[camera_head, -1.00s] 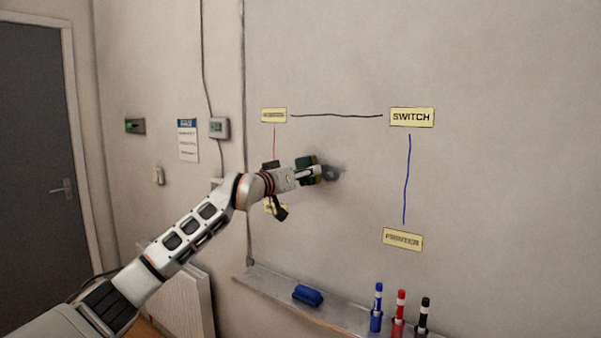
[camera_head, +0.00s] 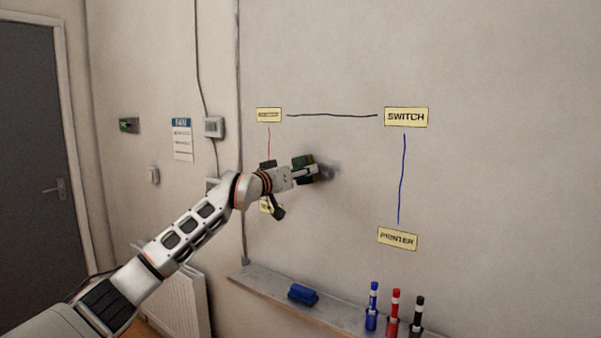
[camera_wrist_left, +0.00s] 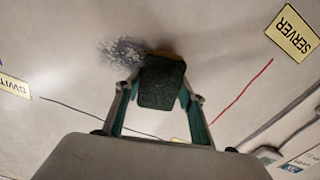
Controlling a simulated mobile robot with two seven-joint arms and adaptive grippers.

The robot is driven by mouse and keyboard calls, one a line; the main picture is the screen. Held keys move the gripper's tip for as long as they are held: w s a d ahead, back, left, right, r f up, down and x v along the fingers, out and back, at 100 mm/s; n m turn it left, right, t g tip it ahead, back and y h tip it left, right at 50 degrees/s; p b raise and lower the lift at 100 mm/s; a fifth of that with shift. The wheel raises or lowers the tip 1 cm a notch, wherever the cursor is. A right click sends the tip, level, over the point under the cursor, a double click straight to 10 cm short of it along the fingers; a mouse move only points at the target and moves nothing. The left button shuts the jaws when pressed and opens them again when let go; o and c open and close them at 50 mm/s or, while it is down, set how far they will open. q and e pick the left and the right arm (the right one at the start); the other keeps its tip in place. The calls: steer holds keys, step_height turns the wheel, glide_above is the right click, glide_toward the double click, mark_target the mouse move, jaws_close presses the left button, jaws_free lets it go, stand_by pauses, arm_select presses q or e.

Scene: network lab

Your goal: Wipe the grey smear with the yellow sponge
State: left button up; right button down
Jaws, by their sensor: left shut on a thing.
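The sponge (camera_head: 304,167) shows a dark green side in the head view. In the left wrist view the sponge (camera_wrist_left: 162,83) shows its dark green face, with a thin yellowish edge at the top. My left gripper (camera_head: 312,171) is shut on it, one finger on each side (camera_wrist_left: 158,100). The grey smear (camera_head: 328,172) is on the whiteboard just right of the sponge; part may be hidden. In the wrist view the smear (camera_wrist_left: 122,50) lies beside the sponge's upper left. I cannot tell whether the sponge touches the board. My right gripper is not in view.
The board has a SWITCH label (camera_head: 406,117), a PRINTER label (camera_head: 397,239) and drawn lines. My arm partly covers another label (camera_head: 268,206). Below, a ledge (camera_head: 340,318) carries a blue eraser (camera_head: 303,293) and several markers (camera_head: 395,313).

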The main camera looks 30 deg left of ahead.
arm_select(q)
steer(key=shift+w+d+p, duration=0.1)
steer(key=shift+w+p, duration=0.25)
steer(key=shift+w, duration=0.35)
